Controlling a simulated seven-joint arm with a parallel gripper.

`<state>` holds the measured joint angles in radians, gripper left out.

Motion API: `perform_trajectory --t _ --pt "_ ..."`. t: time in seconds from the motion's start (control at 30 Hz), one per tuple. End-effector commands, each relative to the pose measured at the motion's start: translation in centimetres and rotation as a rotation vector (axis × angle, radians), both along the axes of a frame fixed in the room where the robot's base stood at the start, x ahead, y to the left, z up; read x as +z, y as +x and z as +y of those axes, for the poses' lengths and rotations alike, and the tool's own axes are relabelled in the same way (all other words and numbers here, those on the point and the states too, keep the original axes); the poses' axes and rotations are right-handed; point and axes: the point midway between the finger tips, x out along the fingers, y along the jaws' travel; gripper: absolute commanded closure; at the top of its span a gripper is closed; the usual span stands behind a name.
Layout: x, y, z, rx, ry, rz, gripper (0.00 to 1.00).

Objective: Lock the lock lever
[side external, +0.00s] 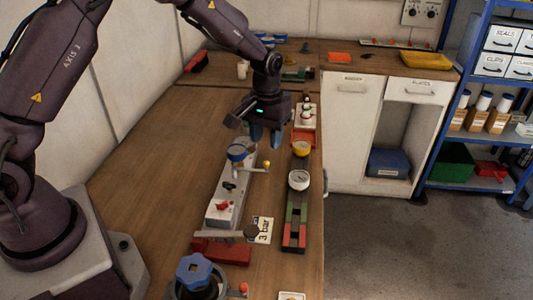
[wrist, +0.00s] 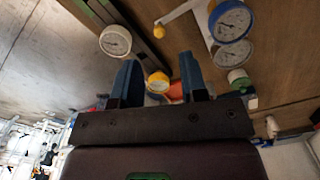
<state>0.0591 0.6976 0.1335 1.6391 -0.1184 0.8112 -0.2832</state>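My gripper (side external: 265,138) hangs above the far end of a grey panel unit, with its two blue fingers apart and nothing visible between them. The wrist view also shows the spread fingers (wrist: 160,58). A pale lever with a yellow ball knob (side external: 267,165) sticks out from the right side of the grey unit (side external: 224,208), in front of my gripper. In the wrist view its yellow knob (wrist: 158,31) is above and between the fingers, apart from them. A grey bar (side external: 225,234) lies over a red block (side external: 222,252) nearer the camera. No label shows which is the lock lever.
A blue-rimmed gauge (side external: 236,152) stands on the grey unit. A dark rail to the right carries a white gauge (side external: 299,180) and a yellow gauge (side external: 301,148). A blue handwheel (side external: 193,270) stands in front. Bare wooden bench (side external: 150,190) lies left of the unit.

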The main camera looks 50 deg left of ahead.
Motion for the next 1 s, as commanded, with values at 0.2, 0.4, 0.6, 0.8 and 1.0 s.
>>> perform_trajectory --t 0.2,0.4,0.6,0.8,1.0 --pt "4.0 0.0 0.0 0.001 0.001 -0.003 0.6" --pt "5.4 0.0 0.0 0.001 0.001 -0.002 0.6" --pt "5.5 0.0 0.0 0.001 0.001 0.0 0.6" --pt "5.3 -0.2 0.1 -0.032 0.003 0.003 0.6" --pt "6.4 -4.7 -0.3 -0.137 -0.007 0.038 0.6"
